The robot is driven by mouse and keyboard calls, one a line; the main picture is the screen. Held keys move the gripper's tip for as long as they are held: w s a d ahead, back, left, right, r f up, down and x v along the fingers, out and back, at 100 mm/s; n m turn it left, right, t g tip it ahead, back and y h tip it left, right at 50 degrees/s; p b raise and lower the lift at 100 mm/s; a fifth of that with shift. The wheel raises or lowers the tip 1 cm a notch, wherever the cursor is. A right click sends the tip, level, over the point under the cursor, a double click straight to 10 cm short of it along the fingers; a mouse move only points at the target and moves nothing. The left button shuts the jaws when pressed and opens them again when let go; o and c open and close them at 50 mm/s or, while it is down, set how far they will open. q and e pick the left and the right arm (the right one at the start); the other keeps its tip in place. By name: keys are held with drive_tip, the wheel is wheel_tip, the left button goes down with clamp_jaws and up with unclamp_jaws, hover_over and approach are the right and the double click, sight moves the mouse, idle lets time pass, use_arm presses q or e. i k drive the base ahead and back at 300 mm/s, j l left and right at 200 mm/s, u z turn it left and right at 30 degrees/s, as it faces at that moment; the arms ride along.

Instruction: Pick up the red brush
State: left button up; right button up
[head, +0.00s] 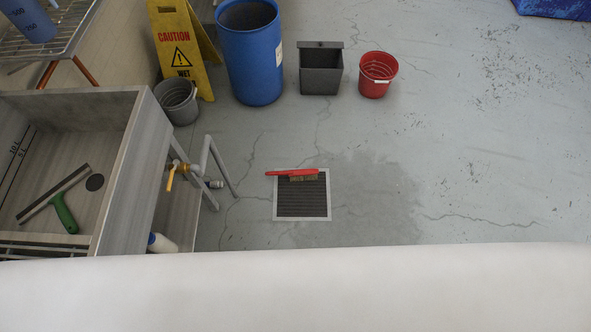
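The red brush (292,173) lies across the far edge of a square floor drain grate (302,203). Its red handle points left and its tan bristles sit at the right end, over the grate. Nothing covers it. Neither of my grippers shows in the head view, so I cannot see whether they are open or shut.
A sink (143,160) with a squeegee (62,208) inside stands at left. Behind are a yellow caution sign (175,45), blue barrel (250,55), grey bins and red bucket (377,75). A white surface (300,290) spans the bottom. Floor right of the drain is clear.

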sight(291, 172)
drive_tip(key=u, duration=0.8)
drive_tip(key=i+l+u, duration=0.1)
drive_tip(key=l+u, duration=0.55)
drive_tip(key=u, duration=0.2)
drive_tip(key=l+u, duration=0.7)
drive_tip(key=u, duration=0.15)
drive_tip(key=k, duration=0.05)
